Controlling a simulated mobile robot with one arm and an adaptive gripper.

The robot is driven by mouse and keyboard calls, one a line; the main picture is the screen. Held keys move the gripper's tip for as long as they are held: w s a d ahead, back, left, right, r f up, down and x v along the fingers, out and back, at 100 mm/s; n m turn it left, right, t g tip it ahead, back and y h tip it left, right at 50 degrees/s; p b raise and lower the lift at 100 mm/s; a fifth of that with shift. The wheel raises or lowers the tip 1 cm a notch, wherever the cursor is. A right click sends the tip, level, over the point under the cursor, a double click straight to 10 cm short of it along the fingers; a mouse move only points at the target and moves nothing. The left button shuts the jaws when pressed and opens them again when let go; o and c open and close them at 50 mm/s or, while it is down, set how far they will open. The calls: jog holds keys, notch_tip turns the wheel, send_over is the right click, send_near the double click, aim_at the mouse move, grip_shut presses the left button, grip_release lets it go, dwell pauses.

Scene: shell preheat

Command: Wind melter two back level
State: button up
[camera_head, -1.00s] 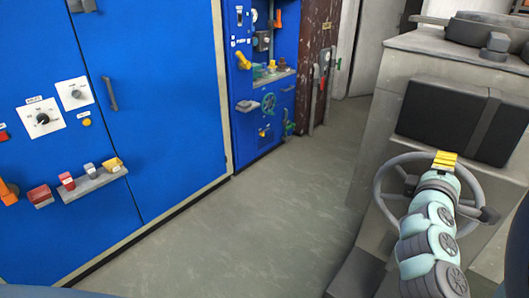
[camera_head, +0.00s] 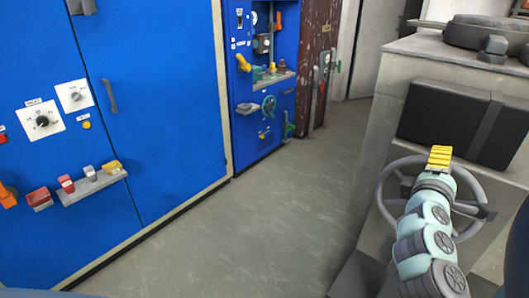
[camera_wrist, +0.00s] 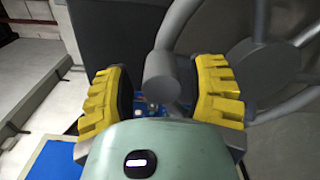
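A grey handwheel (camera_head: 384,189) stands on the front of a grey cabinet (camera_head: 390,137) at the right of the head view. I cannot read a label that says which melter it belongs to. My gripper (camera_head: 440,157), with yellow ribbed fingers, is in front of the wheel and hides part of it. In the wrist view my gripper (camera_wrist: 162,90) is open, with a finger on each side of a grey round knob (camera_wrist: 160,70). Gaps show between the knob and both fingers. The wheel's rim and spokes (camera_wrist: 285,65) extend to the right.
A black box (camera_head: 440,112) sits above the wheel, and a dark pan (camera_head: 490,32) stands on the cabinet top. Blue cabinets (camera_head: 160,90) with knobs and a small shelf (camera_head: 92,187) line the left. The grey floor (camera_head: 260,220) between is clear.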

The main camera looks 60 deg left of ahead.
jog(key=shift+o, duration=0.4)
jog(key=shift+s+d, duration=0.1)
jog(key=v, duration=0.7)
jog(key=shift+s, duration=0.25)
jog(key=shift+w, duration=0.1)
